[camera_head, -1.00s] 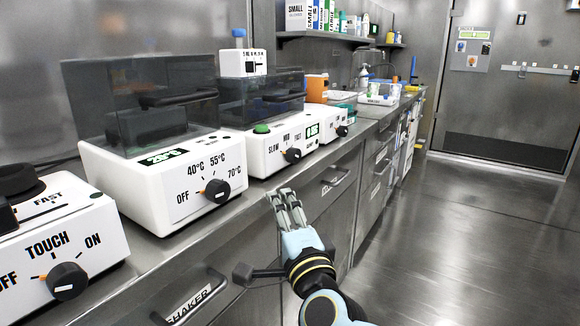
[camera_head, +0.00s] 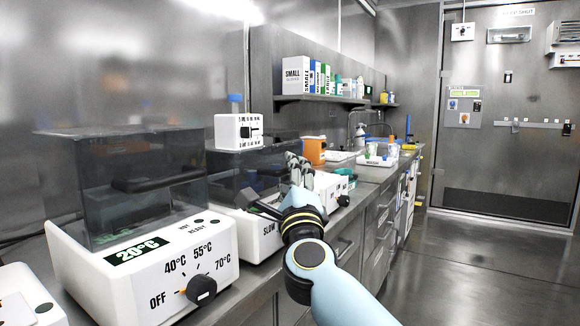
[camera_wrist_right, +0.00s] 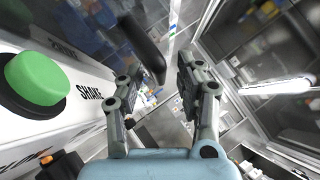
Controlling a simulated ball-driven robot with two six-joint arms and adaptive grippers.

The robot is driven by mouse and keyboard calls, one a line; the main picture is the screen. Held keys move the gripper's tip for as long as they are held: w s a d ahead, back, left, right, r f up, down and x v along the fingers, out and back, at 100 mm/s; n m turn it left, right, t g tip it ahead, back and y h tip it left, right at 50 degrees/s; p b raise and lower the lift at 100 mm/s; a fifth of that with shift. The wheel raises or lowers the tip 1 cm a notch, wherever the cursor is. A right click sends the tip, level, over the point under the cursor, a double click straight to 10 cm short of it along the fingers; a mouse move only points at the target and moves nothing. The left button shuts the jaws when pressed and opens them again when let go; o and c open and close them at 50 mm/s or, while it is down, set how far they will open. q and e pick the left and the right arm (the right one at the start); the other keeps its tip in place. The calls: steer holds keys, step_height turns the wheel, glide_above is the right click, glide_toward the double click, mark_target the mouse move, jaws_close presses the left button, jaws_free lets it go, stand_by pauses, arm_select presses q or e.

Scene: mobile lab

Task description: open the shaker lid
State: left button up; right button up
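The shaker is a white box (camera_head: 252,238) on the counter, with a dark see-through lid (camera_head: 228,172). Its front is partly covered by my right arm. My right gripper (camera_head: 297,168) is raised in front of the lid's right part. In the wrist view my right gripper (camera_wrist_right: 157,72) has its two fingers apart, with nothing held between them. A black bar, seemingly the lid handle (camera_wrist_right: 146,48), shows near the left fingertip; I cannot tell if they touch. The shaker's green button (camera_wrist_right: 38,80) and SHAKE label are at left there. The lid looks closed. My left gripper is out of view.
A white heater with its own dark lid (camera_head: 130,185) stands at left. An orange container (camera_head: 313,150) and a shelf of boxes (camera_head: 335,99) are beyond. The floor at right is clear.

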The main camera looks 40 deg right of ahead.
steer(key=shift+x, duration=0.75)
steer(key=shift+f, duration=0.1)
jaws_close()
